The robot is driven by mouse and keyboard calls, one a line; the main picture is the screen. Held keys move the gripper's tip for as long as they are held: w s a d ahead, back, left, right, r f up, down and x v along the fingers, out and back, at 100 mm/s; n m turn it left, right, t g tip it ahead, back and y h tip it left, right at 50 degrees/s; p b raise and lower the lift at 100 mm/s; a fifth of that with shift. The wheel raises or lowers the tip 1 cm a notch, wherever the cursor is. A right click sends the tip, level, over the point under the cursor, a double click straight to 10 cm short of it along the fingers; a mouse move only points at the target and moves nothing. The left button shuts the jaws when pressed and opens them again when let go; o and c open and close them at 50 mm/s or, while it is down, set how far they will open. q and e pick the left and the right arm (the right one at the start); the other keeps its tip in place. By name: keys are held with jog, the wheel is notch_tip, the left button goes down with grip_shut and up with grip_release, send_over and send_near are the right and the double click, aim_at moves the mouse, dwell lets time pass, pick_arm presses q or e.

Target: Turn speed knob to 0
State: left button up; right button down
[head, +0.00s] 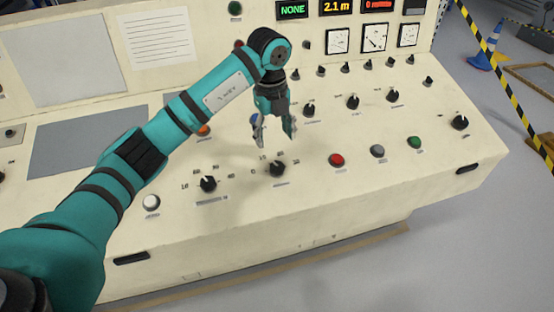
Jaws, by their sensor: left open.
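My left gripper (274,135) reaches in from the left and hangs fingers-down over the cream control panel (320,190). Its two fingers are spread apart with nothing between them. Just below the fingertips, apart from them in the picture, is a black knob (277,169) with a white pointer and a printed scale around it. A second black knob (208,184) with a printed scale sits to its left. The labels are too small to read, so I cannot tell which knob is the speed knob. My right gripper is out of view.
Red (337,160), grey (377,151) and green (414,142) buttons lie to the right, and a white button (151,202) to the left. Several other knobs and switches stand farther back. Displays and gauges (374,37) are on the upright back. Striped tape (492,62) hangs at right.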

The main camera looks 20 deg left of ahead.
aim_at(276, 165)
pick_arm(q)
jog(key=f, duration=0.3)
jog(key=f+p, duration=0.1)
jog(key=f, duration=0.7)
jog(key=shift+w+d+f, duration=0.15)
jog(key=shift+w+d, duration=0.1)
jog(key=shift+w, duration=0.1)
jog(key=c, duration=1.2)
jog(key=shift+p, duration=0.3)
jog(key=shift+n, duration=0.3)
jog(key=n+t+p, duration=0.1)
jog(key=n, duration=0.3)
jog(key=shift+s+a+n+h, duration=0.1)
jog(key=shift+n+h, duration=0.2)
jog(key=shift+n+t+p, duration=0.5)
jog(key=shift+n+p, duration=0.05)
jog(key=shift+n, duration=1.65)
